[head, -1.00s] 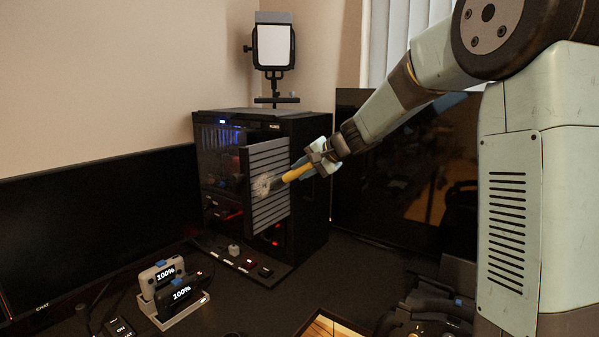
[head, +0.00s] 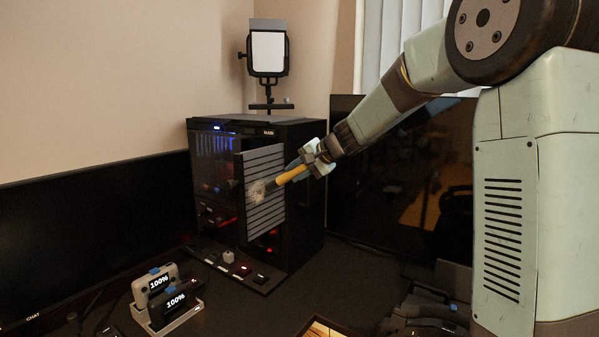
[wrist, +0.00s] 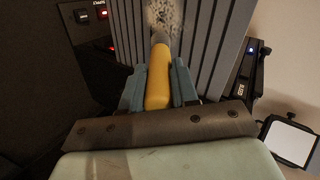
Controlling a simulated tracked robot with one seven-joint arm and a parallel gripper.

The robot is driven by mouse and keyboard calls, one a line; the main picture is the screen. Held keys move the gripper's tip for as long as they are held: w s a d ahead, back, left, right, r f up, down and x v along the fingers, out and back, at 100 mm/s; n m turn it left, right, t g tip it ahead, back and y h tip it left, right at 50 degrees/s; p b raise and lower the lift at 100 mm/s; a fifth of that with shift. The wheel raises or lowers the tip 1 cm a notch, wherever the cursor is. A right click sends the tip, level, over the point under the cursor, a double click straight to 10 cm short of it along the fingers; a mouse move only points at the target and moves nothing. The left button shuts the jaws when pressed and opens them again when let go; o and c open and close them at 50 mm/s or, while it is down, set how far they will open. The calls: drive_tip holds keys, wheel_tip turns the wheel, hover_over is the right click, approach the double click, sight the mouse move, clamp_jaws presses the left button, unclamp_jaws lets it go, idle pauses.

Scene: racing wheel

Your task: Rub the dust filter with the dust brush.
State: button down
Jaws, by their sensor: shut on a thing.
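The dust filter (head: 264,208) is a grey slatted panel standing upright at the front of the black computer case. It also fills the upper middle of the wrist view (wrist: 205,45). The dust brush has a yellow handle (head: 292,175) and pale bristles (head: 257,191). My gripper (head: 303,170) is shut on the handle, which lies between the fingers in the wrist view (wrist: 158,85). The bristles are against the slatted face or very near it; exact contact is hard to tell. A pale, dusty-looking patch shows around the bristle tip (wrist: 165,15).
The black computer case (head: 305,195) stands behind the filter. A switch panel (head: 240,268) lies in front of it. Two battery-like devices in a holder (head: 165,300) are at the lower left. Dark monitors stand at left (head: 90,240) and right (head: 390,175). A lamp (head: 268,53) is behind the case.

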drive_tip(key=shift+s+a, duration=2.8)
drive_tip(key=shift+s, duration=0.7)
drive_tip(key=shift+w+d+r, duration=0.2)
drive_tip(key=shift+w+d, duration=0.9)
drive_tip(key=shift+w, duration=0.3)
drive_tip(key=shift+w+d+r, duration=0.25)
drive_tip(key=shift+w+d, duration=0.9)
drive_tip(key=shift+w, duration=0.3)
drive_tip(key=shift+w+d+r, duration=0.2)
drive_tip(key=shift+w+d, duration=0.9)
drive_tip(key=shift+w, duration=0.3)
drive_tip(key=s+a+r, duration=0.1)
drive_tip(key=s+a, duration=0.5)
drive_tip(key=s, duration=0.2)
drive_tip(key=shift+s+a+r, duration=0.15)
drive_tip(key=shift+s+a, duration=0.1)
drive_tip(key=shift+s, duration=0.05)
drive_tip(key=shift+d, duration=0.1)
drive_tip(key=shift+s+d, duration=0.9)
drive_tip(key=shift+d, duration=0.25)
drive_tip(key=shift+s+d, duration=0.9)
drive_tip(key=shift+d, duration=0.25)
